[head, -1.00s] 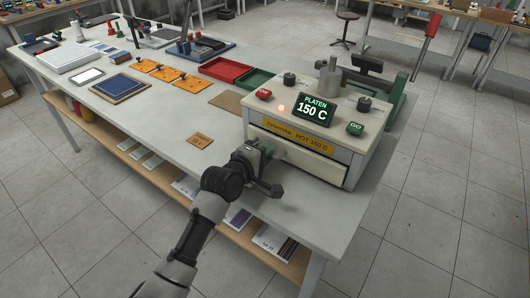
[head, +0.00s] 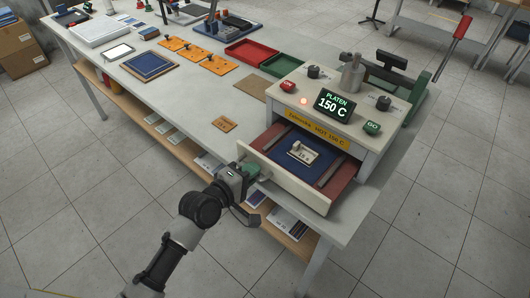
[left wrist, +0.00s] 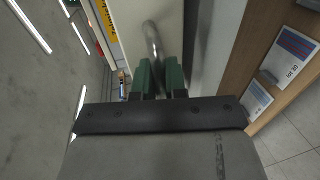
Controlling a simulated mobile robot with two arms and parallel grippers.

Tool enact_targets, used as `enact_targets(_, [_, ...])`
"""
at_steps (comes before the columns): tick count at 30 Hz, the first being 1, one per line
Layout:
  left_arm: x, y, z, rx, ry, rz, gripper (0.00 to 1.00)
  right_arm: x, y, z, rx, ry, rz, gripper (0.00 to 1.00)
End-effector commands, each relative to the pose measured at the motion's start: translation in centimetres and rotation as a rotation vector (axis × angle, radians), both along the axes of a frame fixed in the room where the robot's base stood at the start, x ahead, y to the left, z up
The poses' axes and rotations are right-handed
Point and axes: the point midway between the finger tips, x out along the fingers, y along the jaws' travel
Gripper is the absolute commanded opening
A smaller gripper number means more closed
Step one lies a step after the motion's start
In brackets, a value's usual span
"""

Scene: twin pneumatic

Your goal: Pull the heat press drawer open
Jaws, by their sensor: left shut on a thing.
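The heat press (head: 345,115) stands at the right end of the workbench, its display reading "PLATEN 150 C". Its drawer (head: 290,193) is pulled out toward me. Inside the drawer lies a dark blue plate with a small light handle (head: 299,153) marked "15", between reddish side strips. My left gripper (head: 254,172) is at the left part of the drawer front. In the left wrist view its green fingers (left wrist: 160,78) are shut on the curved metal drawer handle (left wrist: 152,38). My right gripper is not in view.
Orange plates (head: 213,63) and a blue board (head: 153,65) lie farther left. A small tan card (head: 224,124) lies left of the drawer. A wooden shelf (head: 200,160) runs below the bench.

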Motion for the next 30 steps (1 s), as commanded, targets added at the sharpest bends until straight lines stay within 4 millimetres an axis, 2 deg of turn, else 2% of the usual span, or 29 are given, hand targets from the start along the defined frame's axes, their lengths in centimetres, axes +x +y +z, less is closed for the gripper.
enact_targets(3, [-1.3, 0.9, 0.0, 0.002, 0.002, 0.000, 0.00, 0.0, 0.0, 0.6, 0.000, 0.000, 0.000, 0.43])
enact_targets(7, [-2.0, 1.4, 0.0, 0.001, 0.002, -0.001, 0.00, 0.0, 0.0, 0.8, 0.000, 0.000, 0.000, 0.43])
enact_targets(20, [-2.2, 1.6, -0.1, 0.001, 0.001, 0.000, 0.00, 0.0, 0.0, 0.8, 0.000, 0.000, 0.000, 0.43])
enact_targets(21, [-2.2, 1.6, -0.1, 0.001, 0.001, 0.000, 0.17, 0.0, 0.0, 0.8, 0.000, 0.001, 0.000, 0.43])
enact_targets(25, [-2.2, 1.6, -0.1, 0.000, 0.000, 0.000, 0.37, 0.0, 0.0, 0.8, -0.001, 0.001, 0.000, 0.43])
enact_targets(30, [-2.2, 1.6, 0.0, -0.001, -0.001, 0.000, 0.37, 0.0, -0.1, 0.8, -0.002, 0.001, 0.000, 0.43])
